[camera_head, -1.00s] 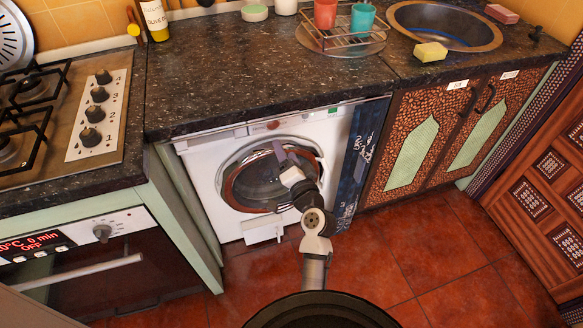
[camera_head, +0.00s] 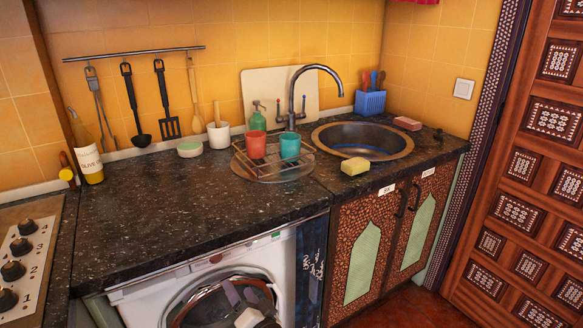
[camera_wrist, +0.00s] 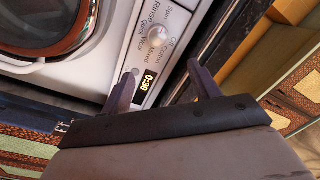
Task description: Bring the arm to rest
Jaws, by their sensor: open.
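My gripper (camera_wrist: 162,76) is open in the wrist view, with its two dark fingers apart and nothing between them. Beyond the fingers is the white front of the washing machine (camera_wrist: 112,50), with its dial and a lit 0:30 display. In the head view, my gripper (camera_head: 243,296) shows at the bottom edge, in front of the washing machine's round door (camera_head: 190,306). Most of my arm is below the picture there. I cannot tell whether the fingers touch the machine.
The dark countertop (camera_head: 150,225) is above the machine. It holds a rack (camera_head: 272,168) with a red cup (camera_head: 255,143) and a teal cup (camera_head: 290,147), a yellow sponge (camera_head: 355,166) and a bottle (camera_head: 88,160). The sink (camera_head: 362,138) is at right, the stove (camera_head: 22,260) at left.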

